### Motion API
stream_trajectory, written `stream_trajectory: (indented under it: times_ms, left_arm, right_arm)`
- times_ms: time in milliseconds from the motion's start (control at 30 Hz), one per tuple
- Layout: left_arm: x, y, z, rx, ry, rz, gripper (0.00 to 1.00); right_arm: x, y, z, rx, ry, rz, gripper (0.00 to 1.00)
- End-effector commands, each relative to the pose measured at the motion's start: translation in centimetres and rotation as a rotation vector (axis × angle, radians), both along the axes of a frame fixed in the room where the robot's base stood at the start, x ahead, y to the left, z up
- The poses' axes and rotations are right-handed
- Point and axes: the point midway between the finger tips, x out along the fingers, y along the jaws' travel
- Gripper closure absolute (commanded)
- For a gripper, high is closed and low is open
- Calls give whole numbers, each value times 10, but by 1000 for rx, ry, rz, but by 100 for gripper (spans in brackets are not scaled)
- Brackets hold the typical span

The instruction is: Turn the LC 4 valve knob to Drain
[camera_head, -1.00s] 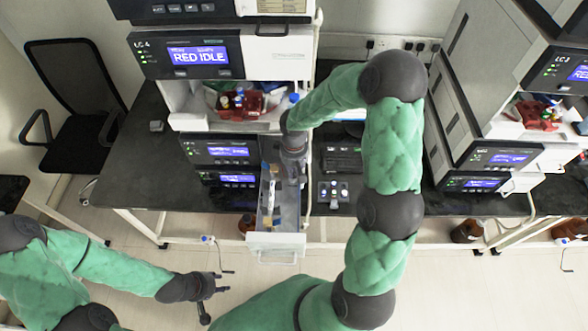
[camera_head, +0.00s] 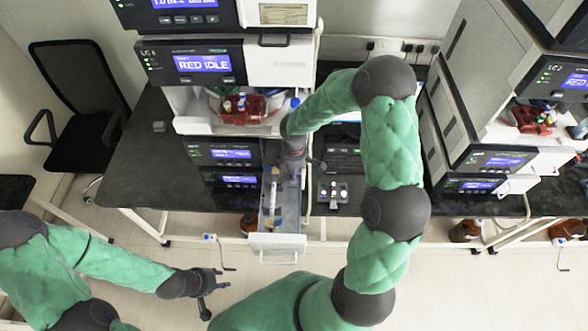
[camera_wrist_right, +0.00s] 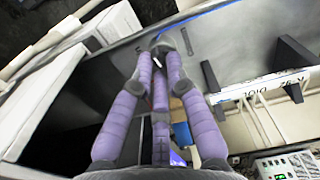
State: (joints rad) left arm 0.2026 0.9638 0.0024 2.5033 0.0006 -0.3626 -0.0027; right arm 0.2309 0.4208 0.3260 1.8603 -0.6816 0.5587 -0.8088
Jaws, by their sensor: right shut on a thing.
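The LC 4 stack (camera_head: 190,62) stands left of centre in the head view, its screen reading RED IDLE. My right arm reaches over to the open drawer (camera_head: 278,241) low on this stack. My right gripper (camera_head: 292,163) is at the drawer's upper end; its fingers are hard to make out there. In the right wrist view its purple fingers (camera_wrist_right: 160,58) close around a small round grey knob (camera_wrist_right: 165,43) with a pale mark. The fingers partly hide the knob, and I cannot read its setting. My left gripper (camera_head: 211,284) is open and empty, low in front of the bench.
The dark bench (camera_head: 140,170) is mostly clear at left. A red tray of bottles (camera_head: 240,107) sits in the LC 4 stack. A small control box (camera_head: 333,192) lies right of the drawer. Another LC stack (camera_head: 500,110) stands at right, and a black chair (camera_head: 75,100) at far left.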

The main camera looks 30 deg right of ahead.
Motion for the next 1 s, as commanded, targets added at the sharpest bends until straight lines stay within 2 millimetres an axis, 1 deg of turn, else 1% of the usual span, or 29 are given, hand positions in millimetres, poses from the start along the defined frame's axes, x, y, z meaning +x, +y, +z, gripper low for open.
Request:
stream_trajectory:
  times_ms: [33,500,733,1000]
  left_arm:
    - [0,0,5,0,0,0,60]
    - [0,0,29,0,0,0,60]
    - [0,0,36,0,0,0,60]
    - [0,0,40,0,0,0,60]
  right_arm:
    - [1,0,3,0,-1,42,100]
    - [1,2,2,0,-1,450,100]
    - [1,2,2,0,-2,576,100]
    - [1,2,1,0,-2,645,100]
